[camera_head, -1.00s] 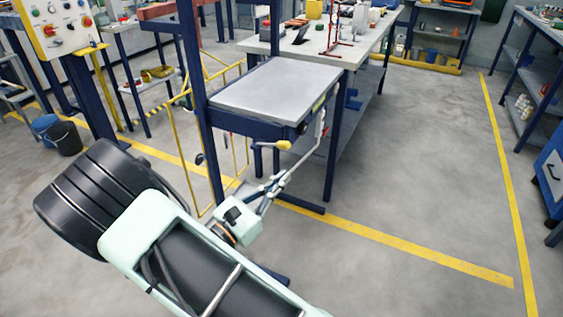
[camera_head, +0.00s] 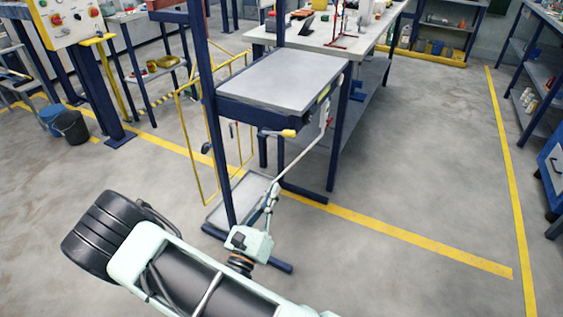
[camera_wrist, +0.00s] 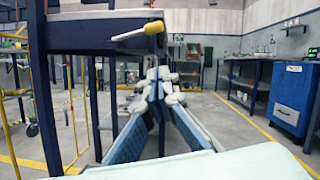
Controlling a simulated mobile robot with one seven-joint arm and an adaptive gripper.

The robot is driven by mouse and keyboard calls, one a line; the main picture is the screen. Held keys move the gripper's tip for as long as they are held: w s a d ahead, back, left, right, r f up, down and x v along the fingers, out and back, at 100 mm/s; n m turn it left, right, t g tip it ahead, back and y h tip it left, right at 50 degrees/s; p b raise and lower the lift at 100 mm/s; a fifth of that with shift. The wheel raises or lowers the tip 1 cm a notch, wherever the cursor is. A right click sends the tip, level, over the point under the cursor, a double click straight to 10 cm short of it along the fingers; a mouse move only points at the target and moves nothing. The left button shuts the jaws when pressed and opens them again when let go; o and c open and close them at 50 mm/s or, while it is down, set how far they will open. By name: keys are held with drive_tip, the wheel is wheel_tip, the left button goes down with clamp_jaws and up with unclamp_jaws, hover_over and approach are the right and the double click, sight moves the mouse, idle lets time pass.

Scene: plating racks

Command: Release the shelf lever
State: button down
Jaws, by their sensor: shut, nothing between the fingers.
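The shelf lever (camera_head: 268,132) is a thin bar with a yellow knob, sticking out under the front edge of the grey-topped shelf (camera_head: 285,80). In the wrist view, the lever (camera_wrist: 130,35) shows at upper left with its yellow knob (camera_wrist: 154,28) toward the centre. My gripper (camera_head: 273,186) is below the lever and apart from it. The wrist view shows my gripper (camera_wrist: 158,74) shut, its fingertips together and empty, lower than the knob. In the head view a thin pale rod lines up with the fingertips; I cannot tell whether they touch.
A dark blue post (camera_head: 207,105) stands left of the shelf, with a yellow frame (camera_head: 181,125) behind it. A white-topped table (camera_head: 355,35) is behind. Low blue feet lie near my gripper. The floor to the right is clear up to the blue cabinet (camera_head: 552,165).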

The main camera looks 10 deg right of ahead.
sight(278, 133)
drive_tip(key=a+r+b+x, duration=0.1)
drive_tip(key=r+x, duration=0.1)
drive_tip(key=x, duration=1)
drive_tip(key=shift+r+b, duration=0.35)
drive_tip(key=shift+r, duration=0.1)
drive_tip(key=shift+d+r, duration=0.1)
drive_tip(key=shift+r, duration=0.05)
drive_tip(key=shift+r+n+p, duration=0.15)
drive_tip(key=shift+n+p, duration=0.25)
drive_tip(key=shift+p, duration=0.4)
